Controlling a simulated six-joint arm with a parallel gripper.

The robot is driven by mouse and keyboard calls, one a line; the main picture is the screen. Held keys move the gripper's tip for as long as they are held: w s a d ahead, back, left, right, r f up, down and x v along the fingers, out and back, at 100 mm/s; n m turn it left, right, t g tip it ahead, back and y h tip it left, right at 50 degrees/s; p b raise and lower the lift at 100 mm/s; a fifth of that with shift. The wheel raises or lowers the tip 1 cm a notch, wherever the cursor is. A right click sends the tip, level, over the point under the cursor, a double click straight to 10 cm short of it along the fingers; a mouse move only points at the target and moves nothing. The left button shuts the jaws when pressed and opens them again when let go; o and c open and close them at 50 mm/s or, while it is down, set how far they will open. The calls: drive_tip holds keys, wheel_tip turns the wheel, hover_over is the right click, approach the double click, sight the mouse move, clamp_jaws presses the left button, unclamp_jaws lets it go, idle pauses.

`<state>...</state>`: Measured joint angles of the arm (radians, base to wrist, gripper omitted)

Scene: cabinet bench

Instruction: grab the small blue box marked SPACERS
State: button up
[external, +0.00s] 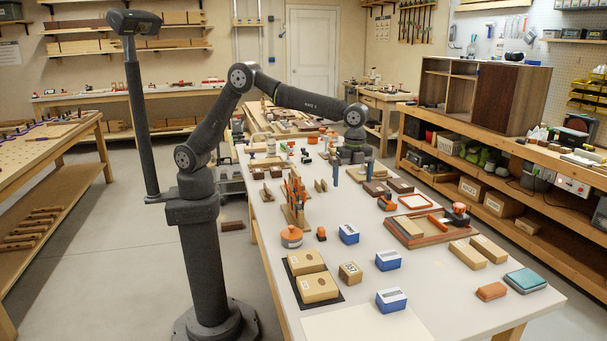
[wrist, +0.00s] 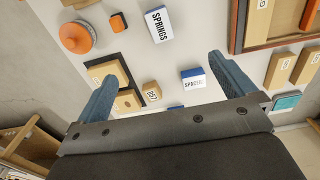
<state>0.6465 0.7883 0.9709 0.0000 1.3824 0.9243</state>
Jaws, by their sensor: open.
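The small blue box marked SPACERS (wrist: 193,79) has a white top and lies on the bench, between my fingers but nearer the right one in the wrist view. In the external view it appears to be the middle one of three blue boxes (external: 388,261). My gripper (external: 352,174) is open and empty, high above the bench and farther back than that box. Its two blue fingers also show in the wrist view (wrist: 161,70). Nothing covers the box's label fully, though the lettering is small.
A third blue box (external: 391,300) is nearer the front. A tan block (external: 350,273) sits left of the SPACERS box. A wooden tray (external: 415,236) and tan boxes (external: 467,255) lie right. An orange round object (external: 291,237) stands left.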

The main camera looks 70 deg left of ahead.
drive_tip(key=shift+c, duration=1.2)
drive_tip(key=h, duration=0.6)
approach(388, 254)
drive_tip(key=shift+h, duration=0.3)
drive_tip(key=x, duration=0.4)
drive_tip(key=shift+w+f, duration=0.15)
drive_tip(key=shift+f, duration=0.3)
drive_tip(key=shift+x, duration=3)
